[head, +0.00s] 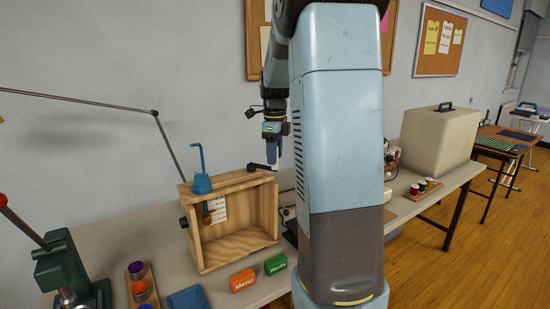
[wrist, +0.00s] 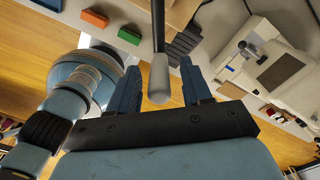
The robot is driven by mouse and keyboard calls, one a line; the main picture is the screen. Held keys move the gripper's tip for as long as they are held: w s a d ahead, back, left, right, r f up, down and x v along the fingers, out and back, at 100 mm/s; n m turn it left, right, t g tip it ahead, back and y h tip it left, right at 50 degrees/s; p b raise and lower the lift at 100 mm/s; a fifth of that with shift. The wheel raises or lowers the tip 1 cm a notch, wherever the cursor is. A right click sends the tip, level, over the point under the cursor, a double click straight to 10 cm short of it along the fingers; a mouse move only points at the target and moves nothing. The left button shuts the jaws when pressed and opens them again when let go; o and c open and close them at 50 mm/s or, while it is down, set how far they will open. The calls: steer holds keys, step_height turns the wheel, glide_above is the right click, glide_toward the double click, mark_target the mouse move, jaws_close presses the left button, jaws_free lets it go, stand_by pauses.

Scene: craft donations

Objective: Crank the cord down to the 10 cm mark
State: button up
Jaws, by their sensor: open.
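A wooden box frame (head: 238,250) with an open front stands on the table. A blue fitting with a bent rod (head: 201,183) sits on its top left. Inside hangs a small dark and red piece beside a white marked card (head: 219,208); the cord and the mark numbers are too small to read. A black crank arm (head: 257,166) shows at the box's upper right, with a light grey handle (head: 272,155). My gripper (head: 272,163) points down at this handle. In the wrist view, the grey crank handle (wrist: 159,78) lies between my open blue fingers (wrist: 160,72), apart from both.
Orange (head: 243,280) and green (head: 276,264) labelled blocks lie before the box. A green lever press (head: 70,265) and a spool rack (head: 140,288) stand left. A beige case (head: 438,140) and small spools (head: 423,187) are at right. My column hides the middle.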

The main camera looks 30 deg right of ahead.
steer(key=shift+f, duration=0.75)
jaws_close()
